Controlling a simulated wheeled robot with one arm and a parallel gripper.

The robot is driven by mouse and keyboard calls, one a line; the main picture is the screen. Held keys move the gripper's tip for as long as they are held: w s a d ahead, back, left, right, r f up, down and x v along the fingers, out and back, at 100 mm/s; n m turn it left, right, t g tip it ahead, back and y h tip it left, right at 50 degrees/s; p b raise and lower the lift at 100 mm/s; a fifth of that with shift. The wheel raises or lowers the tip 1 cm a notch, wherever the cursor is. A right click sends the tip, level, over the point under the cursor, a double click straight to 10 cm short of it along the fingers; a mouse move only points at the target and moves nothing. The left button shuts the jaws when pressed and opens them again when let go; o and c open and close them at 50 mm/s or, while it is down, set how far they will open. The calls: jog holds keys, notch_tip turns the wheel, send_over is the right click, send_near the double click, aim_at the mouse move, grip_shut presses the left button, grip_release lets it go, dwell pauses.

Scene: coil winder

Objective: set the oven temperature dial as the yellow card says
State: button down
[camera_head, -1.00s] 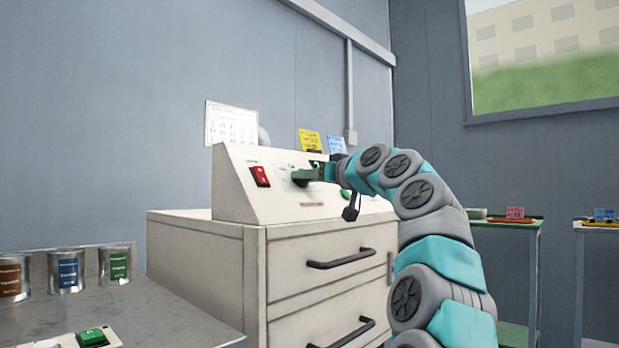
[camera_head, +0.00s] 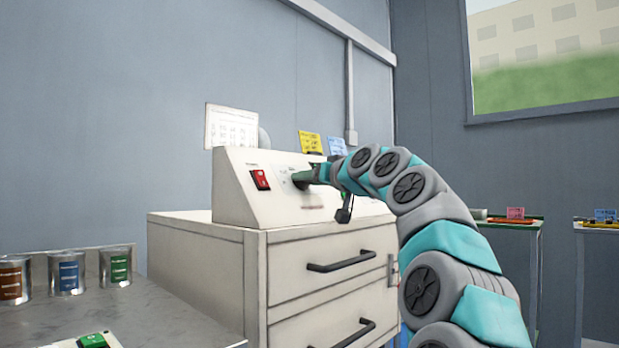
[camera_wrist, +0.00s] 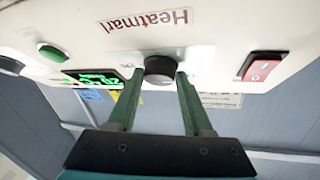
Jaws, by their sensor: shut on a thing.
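The oven's sloped cream control panel (camera_head: 238,196) stands on a drawer cabinet. In the wrist view, upside down, the black temperature dial (camera_wrist: 159,70) sits on the panel (camera_wrist: 212,28) beside a lit green display (camera_wrist: 92,77). My gripper (camera_wrist: 160,77) has its two green fingers on either side of the dial, shut on it.
A red rocker switch (camera_head: 260,180) is left of the dial. A green button (camera_wrist: 52,54) is on the display's other side. A blue card (camera_head: 337,146) stands beside the yellow one. Cans (camera_head: 67,272) stand on the left bench. Drawer handles (camera_head: 341,262) stick out below.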

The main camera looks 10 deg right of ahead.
jog(key=shift+a+r+m+h+p, duration=0.1)
jog(key=shift+m+h+p, duration=0.3)
jog(key=shift+m+p, duration=0.1)
jog(key=shift+s+r+m+p, duration=0.1)
jog(key=shift+r+m+p, duration=0.05)
jog(key=shift+m+p, duration=0.25)
jog(key=m+h+p, duration=0.1)
jog(key=m+p, duration=0.1)
jog(key=p, duration=0.1)
jog(key=m+h+p, duration=0.1)
jog(key=h+p, duration=0.1)
jog(key=p, duration=0.1)
jog(key=shift+a+r+m, duration=0.1)
jog(key=shift+r+m, duration=0.2)
jog(key=shift+m, duration=0.1)
jog(key=m+h+p, duration=0.1)
jog(key=p, duration=0.2)
jog(key=shift+g, duration=0.3)
jog(key=m+p, duration=0.1)
jog(key=m+h+p, duration=0.1)
jog(key=p, duration=0.1)
jog(key=shift+a+f+g, duration=0.15)
jog(key=shift+a+g, duration=0.05)
jog(key=shift+g, duration=0.1)
jog(key=shift+f+m+h+p, duration=0.1)
jog(key=shift+m+h+p, duration=0.2)
jog(key=shift+m, duration=0.1)
jog(key=shift+c, duration=1.6)
grip_release()
